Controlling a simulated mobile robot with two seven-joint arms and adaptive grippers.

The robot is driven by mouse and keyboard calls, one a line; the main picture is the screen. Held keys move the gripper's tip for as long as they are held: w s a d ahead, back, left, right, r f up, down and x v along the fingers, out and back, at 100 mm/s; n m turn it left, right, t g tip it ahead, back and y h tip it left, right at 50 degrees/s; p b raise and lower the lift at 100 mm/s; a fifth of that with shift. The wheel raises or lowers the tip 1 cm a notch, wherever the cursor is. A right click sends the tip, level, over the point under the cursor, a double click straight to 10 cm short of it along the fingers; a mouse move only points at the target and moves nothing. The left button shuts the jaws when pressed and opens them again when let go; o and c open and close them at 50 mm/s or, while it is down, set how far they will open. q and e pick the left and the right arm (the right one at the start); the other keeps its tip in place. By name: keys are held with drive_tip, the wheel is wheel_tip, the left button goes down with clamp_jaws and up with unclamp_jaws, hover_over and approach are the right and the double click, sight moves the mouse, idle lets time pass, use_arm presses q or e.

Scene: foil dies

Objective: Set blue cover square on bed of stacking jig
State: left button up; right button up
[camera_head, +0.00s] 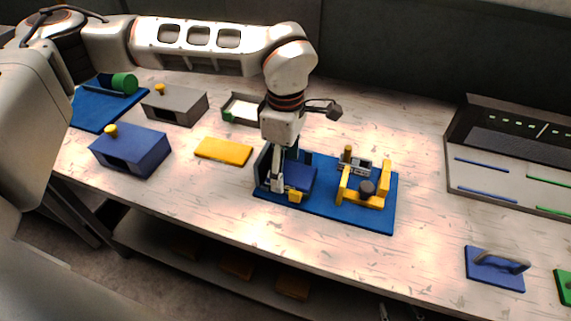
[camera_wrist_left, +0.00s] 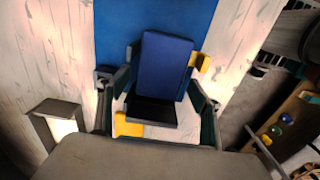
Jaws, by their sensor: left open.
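A dark blue slab, which looks like the blue cover (camera_head: 302,177), lies at the left end of the blue jig base (camera_head: 335,210); in the left wrist view the cover (camera_wrist_left: 165,65) fills the middle. Small yellow blocks (camera_wrist_left: 203,62) stand at its edges. I cannot tell how squarely it sits. My left gripper (camera_head: 285,190) points down over the slab's left side; in the left wrist view the gripper (camera_wrist_left: 160,95) has its dark fingers spread on both sides of the slab. It is open. It hides part of the slab. My right gripper is not in view.
A yellow clamp frame (camera_head: 365,190) stands at the jig's right end. A yellow plate (camera_head: 223,151), blue box (camera_head: 130,152) and grey box (camera_head: 174,105) lie left. A handled blue plate (camera_head: 495,270) and a rack (camera_head: 515,150) are right. Bench between is clear.

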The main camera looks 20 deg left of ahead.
sight(285, 171)
use_arm(q)
wheel_tip(285, 171, up, 12)
idle(0.5)
drive_tip(key=shift+r, duration=0.1)
